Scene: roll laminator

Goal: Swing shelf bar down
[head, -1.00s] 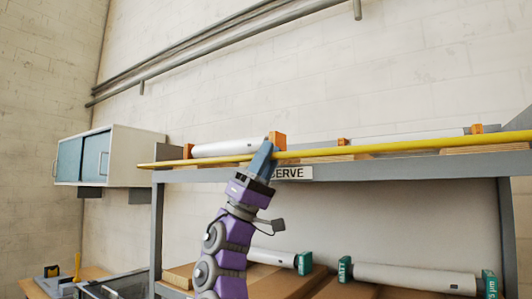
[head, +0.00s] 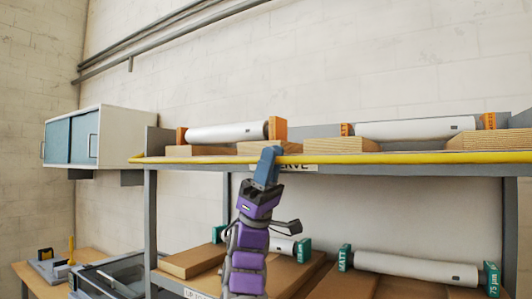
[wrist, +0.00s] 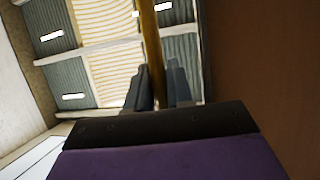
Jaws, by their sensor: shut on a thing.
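The yellow shelf bar (head: 400,158) runs along the front of the upper shelf in the head view, nearly level with the shelf edge. My gripper (head: 268,158) is shut on the bar, left of its middle, in front of the shelf. In the wrist view the bar (wrist: 152,45) passes between the two fingers of my gripper (wrist: 158,88). The fingers cover a short stretch of the bar and part of the shelf sign (head: 300,167).
White rolls with orange ends, one on the left (head: 228,132) and one on the right (head: 415,128), lie on wooden blocks on the upper shelf. Rolls with green ends (head: 415,267) lie below. A wall cabinet (head: 112,140) hangs at left.

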